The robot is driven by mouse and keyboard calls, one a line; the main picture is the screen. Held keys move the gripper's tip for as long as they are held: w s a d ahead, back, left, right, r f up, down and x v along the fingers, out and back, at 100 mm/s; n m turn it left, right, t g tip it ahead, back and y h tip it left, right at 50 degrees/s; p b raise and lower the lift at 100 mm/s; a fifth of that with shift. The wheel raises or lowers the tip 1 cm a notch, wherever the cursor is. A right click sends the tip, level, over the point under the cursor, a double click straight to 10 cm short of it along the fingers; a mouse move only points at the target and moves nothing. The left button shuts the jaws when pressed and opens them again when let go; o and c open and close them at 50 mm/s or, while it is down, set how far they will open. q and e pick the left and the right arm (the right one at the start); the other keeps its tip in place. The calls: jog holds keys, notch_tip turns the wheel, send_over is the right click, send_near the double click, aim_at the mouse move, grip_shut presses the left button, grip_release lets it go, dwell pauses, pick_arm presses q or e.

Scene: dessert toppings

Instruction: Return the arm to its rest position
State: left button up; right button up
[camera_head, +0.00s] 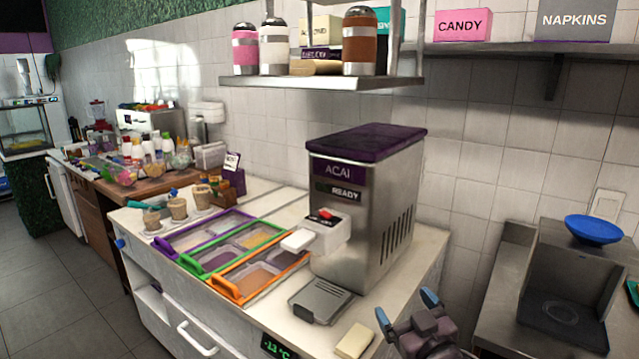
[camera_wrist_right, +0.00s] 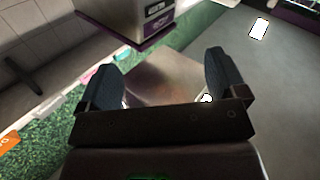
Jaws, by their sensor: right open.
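My right gripper (camera_head: 406,308) is at the lower right of the head view, near the front right edge of the white counter (camera_head: 428,256). Its two blue-grey fingers are apart, with nothing between them. The right wrist view also shows the open gripper (camera_wrist_right: 164,82), with only background surfaces behind the gap. My left gripper is not in the head view.
The steel acai machine (camera_head: 365,215) stands left of my right gripper. A cream block (camera_head: 354,341) lies close by on the counter. A steel unit (camera_head: 515,255) with a blue bowl (camera_head: 593,229) stands right. Shelves (camera_head: 320,83) hang above.

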jog(key=s+d+f+m+g+h, duration=0.1)
jog(key=s+d+f, duration=0.3)
jog(key=s+f, duration=0.4)
jog(key=s+d+f+m+g+h, duration=0.2)
jog(key=s+d+f+g, duration=0.1)
jog(key=s+f, duration=0.5)
jog(key=s+d+f+m+g+h, duration=0.2)
jog(key=s+d+f, duration=0.2)
jog(key=s+f, duration=0.5)
jog(key=shift+d+f, duration=0.35)
jog(key=shift+f, duration=0.05)
jog(key=shift+s, duration=0.1)
